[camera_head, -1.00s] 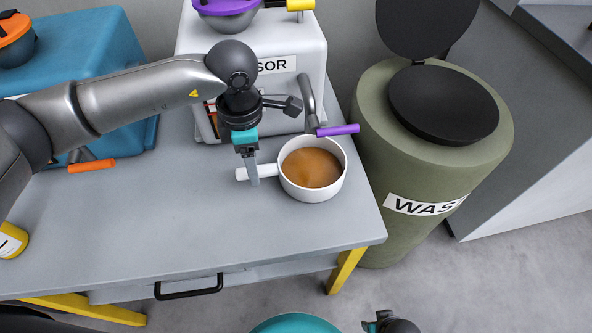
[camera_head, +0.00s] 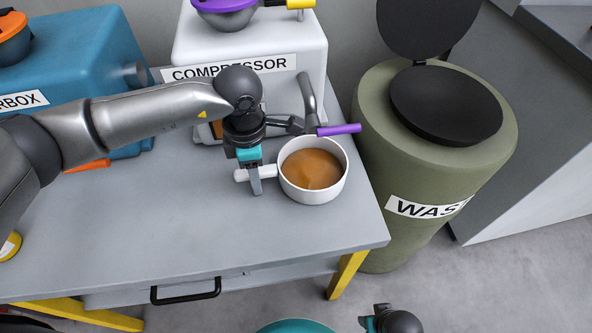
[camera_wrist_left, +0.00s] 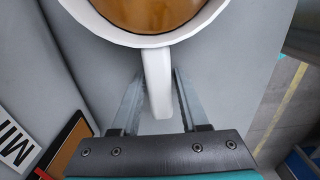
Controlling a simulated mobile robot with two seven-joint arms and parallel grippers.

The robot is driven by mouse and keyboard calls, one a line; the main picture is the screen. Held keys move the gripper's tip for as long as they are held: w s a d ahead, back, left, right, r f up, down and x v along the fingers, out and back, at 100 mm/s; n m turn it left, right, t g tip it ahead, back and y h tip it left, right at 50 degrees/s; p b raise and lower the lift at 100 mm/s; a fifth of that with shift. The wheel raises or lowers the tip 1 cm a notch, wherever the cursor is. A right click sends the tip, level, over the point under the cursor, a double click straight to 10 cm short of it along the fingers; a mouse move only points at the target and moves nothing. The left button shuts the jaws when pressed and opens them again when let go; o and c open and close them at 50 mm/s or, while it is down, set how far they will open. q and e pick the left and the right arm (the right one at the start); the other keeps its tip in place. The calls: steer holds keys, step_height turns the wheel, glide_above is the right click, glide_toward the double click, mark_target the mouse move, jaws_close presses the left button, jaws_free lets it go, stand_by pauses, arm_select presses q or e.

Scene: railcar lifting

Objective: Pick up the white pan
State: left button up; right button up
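The white pan (camera_head: 340,183) stands upright near the right end of the grey table, holding brown liquid. Its handle points left in the head view and toward me in the left wrist view (camera_wrist_left: 158,75). My left gripper (camera_head: 256,184) is at the handle, pointing down. In the left wrist view its fingers (camera_wrist_left: 158,98) are on either side of the handle, with a visible gap on the left and a narrower one on the right. It looks open around the handle. Part of my right arm's end (camera_head: 378,319) shows at the bottom edge; its fingers cannot be made out.
A white compressor (camera_head: 300,45) with a purple-handled tap (camera_head: 338,129) stands just behind the pan. A blue gearbox (camera_head: 90,50) is at the back left. A green waste bin (camera_head: 425,165) stands right of the table (camera_head: 150,220). The table's front middle is clear.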

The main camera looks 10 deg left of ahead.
arm_select(q)
jaws_close()
steer(key=shift+r, duration=0.15)
stand_by(0.6)
